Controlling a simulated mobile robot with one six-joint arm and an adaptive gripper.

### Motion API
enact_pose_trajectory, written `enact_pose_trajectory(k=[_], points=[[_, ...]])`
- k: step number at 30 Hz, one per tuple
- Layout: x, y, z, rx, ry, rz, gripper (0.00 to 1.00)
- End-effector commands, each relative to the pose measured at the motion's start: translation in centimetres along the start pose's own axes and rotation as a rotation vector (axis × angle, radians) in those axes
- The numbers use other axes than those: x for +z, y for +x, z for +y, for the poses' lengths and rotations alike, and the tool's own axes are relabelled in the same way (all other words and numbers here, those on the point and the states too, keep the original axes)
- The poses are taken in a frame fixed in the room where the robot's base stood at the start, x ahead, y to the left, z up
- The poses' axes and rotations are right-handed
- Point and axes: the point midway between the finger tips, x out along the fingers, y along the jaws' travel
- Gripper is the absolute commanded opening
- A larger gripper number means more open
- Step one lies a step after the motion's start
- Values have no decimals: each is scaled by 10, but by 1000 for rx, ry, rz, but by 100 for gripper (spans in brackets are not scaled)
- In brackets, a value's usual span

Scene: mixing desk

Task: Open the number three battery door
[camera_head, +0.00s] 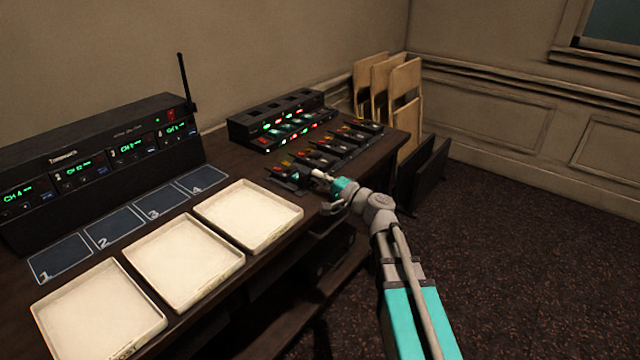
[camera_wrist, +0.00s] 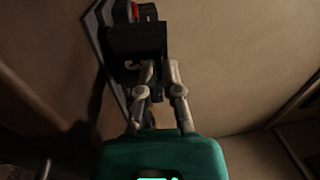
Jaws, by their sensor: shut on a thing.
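My gripper (camera_head: 318,177) is at the near end of a row of black packs on the desk, beside the nearest pack (camera_head: 288,177). In the wrist view its two pale fingers (camera_wrist: 159,66) are closed at the edge of a black block-shaped pack (camera_wrist: 136,40). A pale curved mark like a 3 shows on the dark face just left of the fingertips. The fingers hold a dark part of this pack, which looks like its battery door; the contact is dim and partly hidden. I cannot tell how far the door stands open.
More black packs (camera_head: 330,148) run back along the desk. A charger (camera_head: 283,120) with green and red lights stands behind. Three pale trays (camera_head: 247,246) and numbered pads (camera_head: 160,205) lie to the left, before a receiver rack (camera_head: 100,150). Folded chairs (camera_head: 390,85) lean at the far wall.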

Motion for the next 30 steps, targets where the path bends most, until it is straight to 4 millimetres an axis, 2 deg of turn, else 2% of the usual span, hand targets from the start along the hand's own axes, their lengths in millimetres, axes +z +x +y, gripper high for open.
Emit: enact_pose_trajectory(k=[17,18,23,30], points=[[1,-1,1,-27,0,-1,0],[1,-1,1,-27,0,-1,13],[0,-1,1,-27,0,-1,43],[0,-1,1,-27,0,0,43]])
